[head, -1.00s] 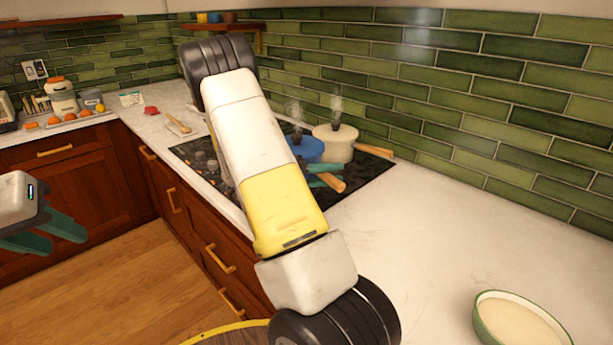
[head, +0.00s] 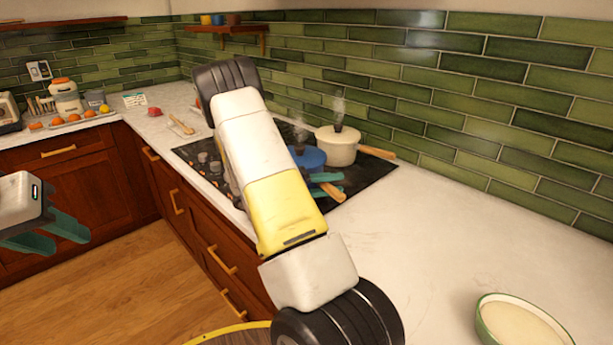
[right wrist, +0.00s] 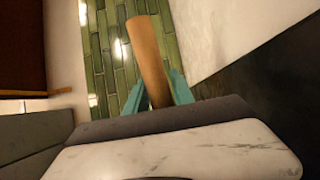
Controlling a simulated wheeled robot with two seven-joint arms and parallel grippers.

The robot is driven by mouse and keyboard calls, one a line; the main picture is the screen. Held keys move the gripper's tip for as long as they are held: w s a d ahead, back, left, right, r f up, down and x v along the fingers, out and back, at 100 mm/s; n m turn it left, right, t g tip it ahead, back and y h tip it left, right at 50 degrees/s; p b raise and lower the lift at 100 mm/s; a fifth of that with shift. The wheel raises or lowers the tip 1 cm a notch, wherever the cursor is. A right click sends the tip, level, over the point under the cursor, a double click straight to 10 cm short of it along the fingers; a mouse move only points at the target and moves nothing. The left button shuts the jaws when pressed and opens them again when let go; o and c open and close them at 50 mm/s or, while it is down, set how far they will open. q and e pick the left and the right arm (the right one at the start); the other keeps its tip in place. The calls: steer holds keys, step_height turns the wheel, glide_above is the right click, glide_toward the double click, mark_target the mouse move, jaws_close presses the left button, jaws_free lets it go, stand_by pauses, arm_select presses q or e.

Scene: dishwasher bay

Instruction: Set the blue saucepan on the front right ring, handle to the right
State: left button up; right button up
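The blue saucepan (head: 308,157) is on the right part of the black hob (head: 372,174), in front of the cream pot. My right arm hides the pan's left edge and much of the hob. My left gripper (head: 58,235) is open and empty at the left, over the floor.
A cream pot (head: 337,147) steams at the hob's back right, its wooden handle pointing right. A green bowl (head: 520,322) stands on the near counter. The counter (head: 430,240) between hob and bowl is clear. A wooden spoon (head: 182,124) lies beyond the hob.

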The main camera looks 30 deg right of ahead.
steer(key=shift+o, duration=1.3)
steer(key=shift+r, duration=0.15)
steer(key=v, duration=1.1)
steer(key=shift+a, duration=0.4)
steer(key=s+a+r+n+t+y, duration=0.3)
steer(key=s+a+r+t+y, duration=0.8)
steer(key=s+a+r+y, duration=0.5)
steer(key=s+r+y, duration=0.1)
steer(key=s+y, duration=0.2)
steer(key=s, duration=0.1)
steer(key=shift+a+n, duration=0.2)
steer(key=shift+n, duration=0.2)
steer(key=shift+s+d, duration=0.1)
steer(key=shift+d, duration=0.05)
